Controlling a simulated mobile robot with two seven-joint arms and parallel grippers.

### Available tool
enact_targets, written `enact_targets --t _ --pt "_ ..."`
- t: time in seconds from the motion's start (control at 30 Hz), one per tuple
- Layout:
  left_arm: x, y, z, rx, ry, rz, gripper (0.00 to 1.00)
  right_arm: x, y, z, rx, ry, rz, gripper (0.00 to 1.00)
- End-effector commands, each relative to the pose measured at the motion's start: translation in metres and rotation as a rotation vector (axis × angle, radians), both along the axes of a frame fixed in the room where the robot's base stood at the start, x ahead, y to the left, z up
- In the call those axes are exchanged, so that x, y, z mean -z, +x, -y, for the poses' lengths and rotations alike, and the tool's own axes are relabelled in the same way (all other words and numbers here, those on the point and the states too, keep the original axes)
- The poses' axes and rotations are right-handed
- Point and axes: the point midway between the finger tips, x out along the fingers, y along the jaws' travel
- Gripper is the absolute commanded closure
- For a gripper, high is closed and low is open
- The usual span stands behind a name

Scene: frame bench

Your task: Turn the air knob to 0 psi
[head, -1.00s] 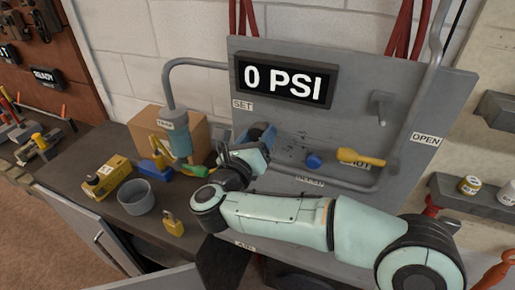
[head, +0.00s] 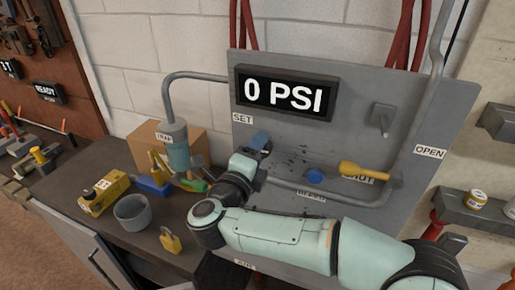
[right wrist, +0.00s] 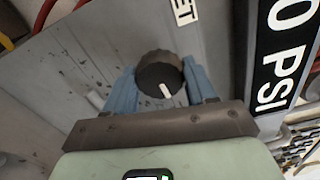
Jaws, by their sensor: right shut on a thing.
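The air knob (right wrist: 158,75) is round and black with a white pointer mark. In the right wrist view it sits between the two blue fingers of my right gripper (right wrist: 155,88), which is shut on it. In the head view the right gripper (head: 258,141) is at the grey panel (head: 400,140), below the SET label (head: 242,118), and I cannot make out the knob there. The display (head: 285,94) above reads 0 PSI. My left gripper is not in view.
A yellow lever (head: 362,170) and a blue knob (head: 315,175) are right of the gripper. A grey switch (head: 382,115) is higher up. The bench holds a cup (head: 132,212), a padlock (head: 170,241) and a cardboard box (head: 180,150).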

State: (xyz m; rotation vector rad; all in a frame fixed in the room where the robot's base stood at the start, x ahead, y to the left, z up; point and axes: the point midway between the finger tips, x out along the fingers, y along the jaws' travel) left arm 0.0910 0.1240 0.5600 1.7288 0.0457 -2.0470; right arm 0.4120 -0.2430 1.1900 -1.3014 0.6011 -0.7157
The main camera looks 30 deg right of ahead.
Motion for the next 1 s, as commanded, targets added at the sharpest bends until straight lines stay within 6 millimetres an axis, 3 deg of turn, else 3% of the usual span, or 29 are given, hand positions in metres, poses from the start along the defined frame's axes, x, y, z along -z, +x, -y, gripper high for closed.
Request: enact_targets --t 1.0 --pt "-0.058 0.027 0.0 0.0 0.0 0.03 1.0 -0.003 0.001 0.0 -0.001 -0.632 -0.729 0.75"
